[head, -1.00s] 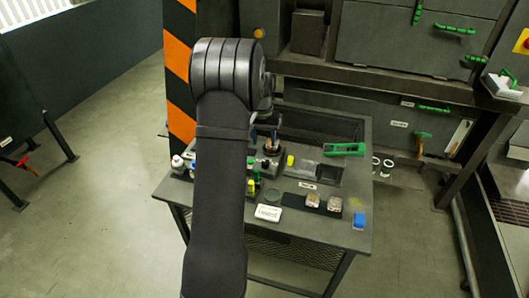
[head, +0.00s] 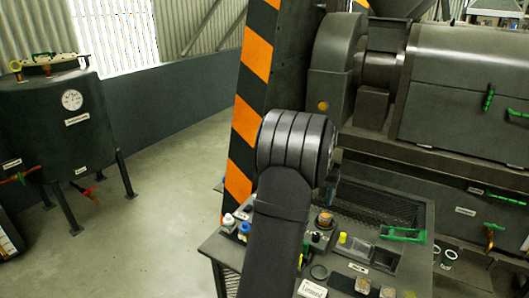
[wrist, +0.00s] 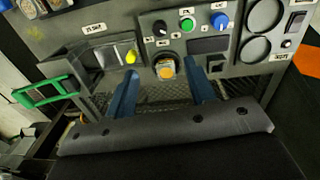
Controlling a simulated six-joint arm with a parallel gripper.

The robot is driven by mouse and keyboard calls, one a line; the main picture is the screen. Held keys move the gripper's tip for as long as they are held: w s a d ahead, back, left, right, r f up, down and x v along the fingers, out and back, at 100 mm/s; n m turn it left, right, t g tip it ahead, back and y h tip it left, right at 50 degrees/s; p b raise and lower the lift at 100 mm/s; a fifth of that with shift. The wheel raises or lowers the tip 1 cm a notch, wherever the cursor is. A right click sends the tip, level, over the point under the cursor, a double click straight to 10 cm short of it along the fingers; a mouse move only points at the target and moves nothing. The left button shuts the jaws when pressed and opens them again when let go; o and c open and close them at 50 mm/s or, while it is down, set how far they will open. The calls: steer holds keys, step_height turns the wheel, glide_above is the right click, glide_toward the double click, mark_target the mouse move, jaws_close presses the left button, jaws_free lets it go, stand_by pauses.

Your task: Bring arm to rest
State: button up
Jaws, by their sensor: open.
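My gripper (wrist: 163,78) shows in the wrist view as two blue fingers set wide apart, with a clear gap between them. Nothing is held. Behind the gap is a round orange-and-grey item (wrist: 165,68) on the table; I cannot tell the distance from the fingers to it. In the head view my arm rises from the bottom middle over the table, and its bulk hides most of the gripper; a bit of blue finger shows at its right side.
A striped orange-black post (head: 243,130) stands just behind. The large machine (head: 465,80) fills the right. A tank (head: 65,125) stands left; the floor between is clear.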

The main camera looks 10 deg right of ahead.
steer(key=f, duration=1.6)
steer(key=shift+s+d+f, duration=0.25)
steer(key=shift+d+f, duration=0.05)
steer(key=shift+r, duration=0.1)
